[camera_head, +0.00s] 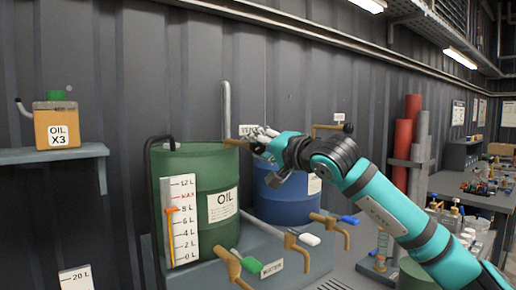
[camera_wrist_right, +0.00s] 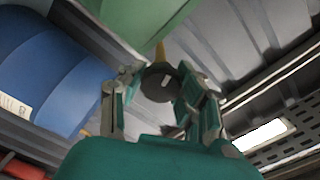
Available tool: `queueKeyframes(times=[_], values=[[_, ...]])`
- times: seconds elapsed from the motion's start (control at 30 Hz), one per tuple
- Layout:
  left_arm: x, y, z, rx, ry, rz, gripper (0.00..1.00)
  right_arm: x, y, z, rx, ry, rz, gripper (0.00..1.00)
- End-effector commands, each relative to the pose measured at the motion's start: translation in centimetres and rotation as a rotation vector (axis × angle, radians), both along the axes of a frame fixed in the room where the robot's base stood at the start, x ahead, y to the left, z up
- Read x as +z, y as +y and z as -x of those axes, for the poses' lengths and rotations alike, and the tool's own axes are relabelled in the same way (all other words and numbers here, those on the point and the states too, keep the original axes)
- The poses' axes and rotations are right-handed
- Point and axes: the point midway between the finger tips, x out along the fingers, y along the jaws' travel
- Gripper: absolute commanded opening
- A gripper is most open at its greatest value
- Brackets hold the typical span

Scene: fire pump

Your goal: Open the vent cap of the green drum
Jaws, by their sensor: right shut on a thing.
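The green drum (camera_head: 203,195) stands left of centre with an OIL label and a level scale on its front. A brass-coloured vent pipe (camera_head: 236,143) sticks out near its top right edge, by a small white label. My right gripper (camera_head: 256,138) is at the end of this pipe, with its arm coming from the right. In the wrist view, the fingers of the right gripper (camera_wrist_right: 161,88) are shut around a round dark cap (camera_wrist_right: 158,83), the vent cap. The fingers hide the cap in the head view. My left gripper is not in view.
A blue drum (camera_head: 285,205) stands right of the green one, partly behind my arm. Taps with green (camera_head: 251,264), white (camera_head: 309,239) and blue (camera_head: 349,219) handles stick out in front. An oil canister (camera_head: 56,122) sits on a shelf (camera_head: 50,155) at left.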

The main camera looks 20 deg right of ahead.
Motion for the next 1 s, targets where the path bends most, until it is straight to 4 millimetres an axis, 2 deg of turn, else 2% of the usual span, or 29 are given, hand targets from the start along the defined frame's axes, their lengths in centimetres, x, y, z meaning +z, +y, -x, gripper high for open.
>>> queueKeyframes(times=[0.4, 0.97, 1.0], values=[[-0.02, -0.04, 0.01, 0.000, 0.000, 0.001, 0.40, -0.43, 0.18, -0.05, 0.003, -0.057, 0.184, 0.00], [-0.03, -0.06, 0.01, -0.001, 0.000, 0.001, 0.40, -0.53, 0.22, -0.06, 0.003, -0.065, 0.210, 0.00], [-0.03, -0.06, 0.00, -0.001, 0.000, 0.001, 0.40, -0.53, 0.23, -0.06, 0.004, -0.064, 0.211, 0.36]])
